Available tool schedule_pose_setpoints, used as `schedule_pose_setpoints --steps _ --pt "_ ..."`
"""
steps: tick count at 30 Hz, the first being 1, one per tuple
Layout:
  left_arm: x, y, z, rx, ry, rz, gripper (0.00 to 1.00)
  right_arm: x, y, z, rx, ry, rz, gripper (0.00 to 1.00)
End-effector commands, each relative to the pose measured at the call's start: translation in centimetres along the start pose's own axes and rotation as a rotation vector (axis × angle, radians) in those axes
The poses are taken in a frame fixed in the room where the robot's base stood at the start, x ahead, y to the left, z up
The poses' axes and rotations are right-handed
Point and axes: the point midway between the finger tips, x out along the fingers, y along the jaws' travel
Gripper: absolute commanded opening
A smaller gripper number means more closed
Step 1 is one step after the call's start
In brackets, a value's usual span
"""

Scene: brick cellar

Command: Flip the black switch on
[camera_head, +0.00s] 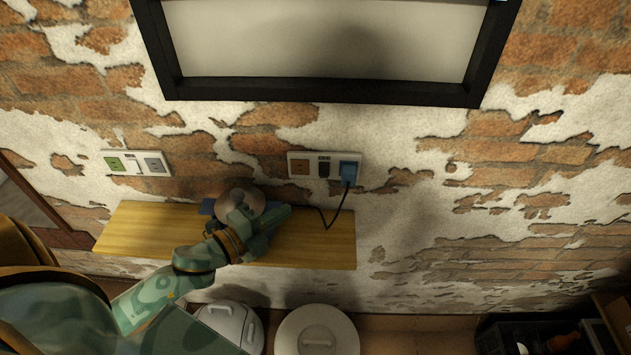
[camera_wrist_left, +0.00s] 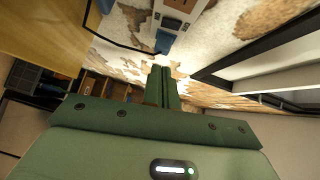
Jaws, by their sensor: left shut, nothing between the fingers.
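The black switch (camera_head: 323,168) is a small dark rocker in the middle of a white wall plate (camera_head: 311,155), between an orange-brown socket (camera_head: 300,167) and a blue plug (camera_head: 348,170). The plate also shows at the top of the left wrist view (camera_wrist_left: 182,8), with the blue plug (camera_wrist_left: 165,42) below it. I cannot tell which way the switch is set. My left gripper (camera_head: 286,212) is shut and empty, below and left of this plate, over the shelf and apart from the switch. Its closed fingers show in the left wrist view (camera_wrist_left: 161,72). My right gripper is not in view.
A second plate (camera_head: 137,163) with a green socket is on the wall further left. A wooden shelf (camera_head: 325,240) holds a round object (camera_head: 236,200) on a blue base, partly hidden by my arm. A black cable (camera_head: 333,218) hangs from the plug. A black frame (camera_head: 330,92) is above.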

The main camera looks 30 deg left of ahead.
Motion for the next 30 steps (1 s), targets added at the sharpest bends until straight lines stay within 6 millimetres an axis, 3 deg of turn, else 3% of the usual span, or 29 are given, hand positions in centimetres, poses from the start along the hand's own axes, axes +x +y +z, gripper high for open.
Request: schedule_pose_setpoints --steps 14,29,30 --pt "0.7 -0.1 -0.1 0.002 0.007 -0.003 0.00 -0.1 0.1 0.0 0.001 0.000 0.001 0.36" --pt "10.4 -0.2 -0.1 0.001 0.007 -0.004 0.00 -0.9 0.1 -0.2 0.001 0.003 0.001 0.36" --pt "10.8 -0.1 0.6 0.003 0.004 -0.002 0.00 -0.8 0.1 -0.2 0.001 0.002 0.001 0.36"
